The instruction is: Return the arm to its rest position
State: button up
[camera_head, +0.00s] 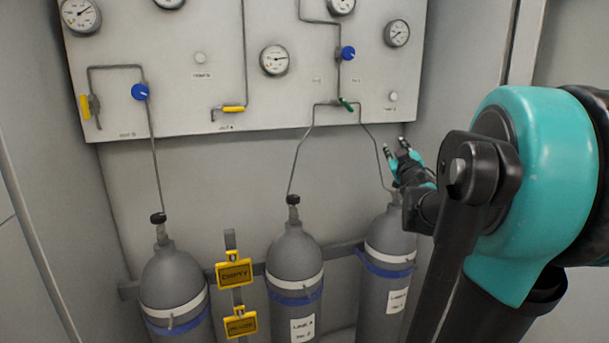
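My arm comes in from the right edge of the head view, with a large teal joint close to the camera. My gripper (397,153) is at its far end, small in the picture, above the right gas cylinder (388,285) and just below the panel's lower edge. Its two fingertips point up and appear apart, with nothing visible between them. Part of the arm hides the right side of that cylinder.
A wall panel (190,90) carries gauges, blue knobs, a yellow-handled valve (233,109) and a green-handled valve (346,104). Left (172,285) and middle (294,262) cylinders stand below. Yellow tags (234,273) hang on the rail between them. Thin pipes run from panel to cylinders.

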jog(key=s+f+m+g+h, duration=0.1)
jog(key=s+f+m+g, duration=0.4)
jog(key=f, duration=0.7)
jog(key=s+f+m+g+h, duration=0.15)
jog(key=s+f+g, duration=0.25)
jog(key=s+f, duration=0.6)
jog(key=s+a+f+n+g+y, duration=0.1)
jog(key=s+a+f+g, duration=0.2)
jog(key=s+a+f, duration=0.2)
jog(key=s+a+f+g+y, duration=0.2)
jog(key=s+a+f, duration=0.3)
jog(key=s+f, duration=0.5)
notch_tip(320, 180, down, 2)
jog(key=shift+s+a+f+n+g, duration=0.25)
jog(key=shift+n+g, duration=0.1)
jog(key=shift+g, duration=0.55)
jog(key=shift+y, duration=0.25)
